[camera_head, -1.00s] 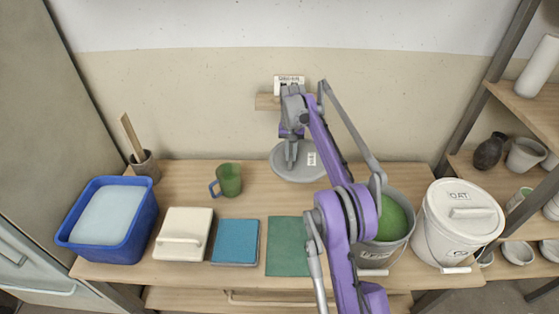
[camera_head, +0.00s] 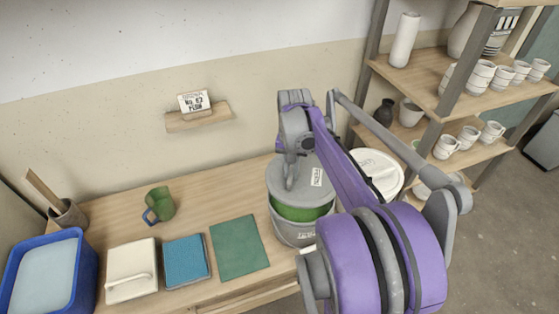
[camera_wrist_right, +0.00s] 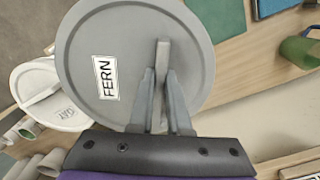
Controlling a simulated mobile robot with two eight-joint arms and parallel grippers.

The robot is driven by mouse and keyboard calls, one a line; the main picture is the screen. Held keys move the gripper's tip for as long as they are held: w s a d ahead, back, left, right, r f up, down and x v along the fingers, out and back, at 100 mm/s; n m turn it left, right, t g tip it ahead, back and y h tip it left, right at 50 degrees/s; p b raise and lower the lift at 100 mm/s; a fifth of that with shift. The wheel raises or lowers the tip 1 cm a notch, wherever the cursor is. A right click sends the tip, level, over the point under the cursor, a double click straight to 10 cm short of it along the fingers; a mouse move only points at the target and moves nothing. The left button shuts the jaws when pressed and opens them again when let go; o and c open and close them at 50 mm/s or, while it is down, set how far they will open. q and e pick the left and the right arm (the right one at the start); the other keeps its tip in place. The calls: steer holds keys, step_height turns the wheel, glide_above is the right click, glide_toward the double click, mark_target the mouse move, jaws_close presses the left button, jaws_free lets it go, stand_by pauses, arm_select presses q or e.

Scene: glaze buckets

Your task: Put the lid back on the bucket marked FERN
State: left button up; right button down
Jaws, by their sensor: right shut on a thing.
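The grey round lid (camera_head: 306,175) carries a FERN label, which reads clearly in the wrist view on the lid (camera_wrist_right: 135,50). My right gripper (camera_head: 290,181) is shut on the lid's handle (camera_wrist_right: 163,55). The lid is over the grey bucket (camera_head: 293,231), with green glaze (camera_head: 300,213) showing below its near edge, so there is a gap at the front. Whether its back edge touches the rim is hidden. The label on the bucket front (camera_head: 306,236) is too small to read surely. My left gripper is not in view.
The white OAT bucket (camera_head: 383,172) stands just right, partly behind my arm. A wall shelf (camera_head: 198,117) holds a card.

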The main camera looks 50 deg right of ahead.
steer(key=shift+f+b, duration=1.5)
steer(key=shift+f, duration=0.8)
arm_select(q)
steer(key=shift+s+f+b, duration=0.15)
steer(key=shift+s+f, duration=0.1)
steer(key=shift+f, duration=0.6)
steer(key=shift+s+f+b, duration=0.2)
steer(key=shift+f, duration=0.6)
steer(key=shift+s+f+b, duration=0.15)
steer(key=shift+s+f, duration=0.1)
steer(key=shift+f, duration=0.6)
arm_select(e)
steer(key=shift+f, duration=0.9)
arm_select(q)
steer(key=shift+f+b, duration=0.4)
arm_select(e)
steer(key=shift+f, duration=0.85)
steer(key=shift+c, duration=1.6)
jaws_free()
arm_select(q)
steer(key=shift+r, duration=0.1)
arm_select(e)
steer(key=shift+r, duration=0.2)
